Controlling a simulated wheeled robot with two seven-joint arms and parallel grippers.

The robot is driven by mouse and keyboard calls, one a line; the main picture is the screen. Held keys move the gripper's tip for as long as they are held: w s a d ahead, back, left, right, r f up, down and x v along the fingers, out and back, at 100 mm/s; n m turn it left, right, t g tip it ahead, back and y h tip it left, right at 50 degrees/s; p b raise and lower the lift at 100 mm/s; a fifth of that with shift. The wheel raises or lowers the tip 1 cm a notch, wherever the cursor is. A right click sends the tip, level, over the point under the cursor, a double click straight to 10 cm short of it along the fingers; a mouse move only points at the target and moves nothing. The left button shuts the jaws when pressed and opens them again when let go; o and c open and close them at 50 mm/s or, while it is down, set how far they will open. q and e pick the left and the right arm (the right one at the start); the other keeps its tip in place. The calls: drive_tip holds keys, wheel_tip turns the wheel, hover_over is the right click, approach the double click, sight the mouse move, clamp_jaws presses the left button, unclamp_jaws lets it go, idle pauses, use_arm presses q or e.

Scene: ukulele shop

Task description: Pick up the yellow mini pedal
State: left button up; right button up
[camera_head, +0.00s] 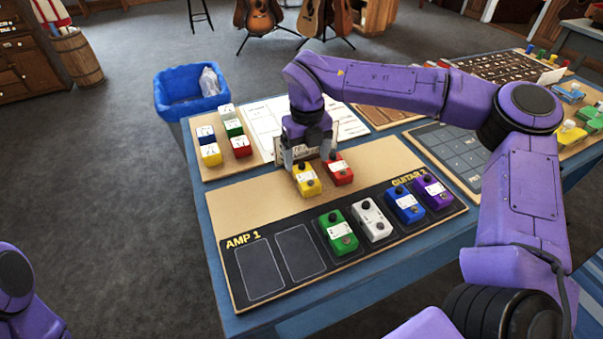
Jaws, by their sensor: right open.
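The yellow mini pedal (306,183) sits on the bare tan strip of the pedal board (228,213), just left of a red pedal (339,173). My right gripper (307,158) points down at the back of the yellow pedal, its fingers spread apart. One finger is at the pedal's back left, the other near the gap between yellow and red. I cannot tell whether a finger touches either pedal. Of my left arm only a purple link shows at the lower left; its gripper is out of view.
Green (338,232), white (371,220), blue (405,205) and purple (433,191) pedals fill slots on the board's black part; two slots by "AMP 1" are empty. Small coloured boxes (210,155) stand behind left. A blue bin (187,86) is beyond the table.

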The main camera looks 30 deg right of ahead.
sight(306, 175)
drive_tip(key=f, duration=0.4)
drive_tip(key=f+p, duration=0.1)
drive_tip(key=f, duration=0.2)
drive_tip(key=shift+w+d, duration=0.1)
drive_tip(key=shift+w, duration=0.15)
drive_tip(key=c, duration=1.2)
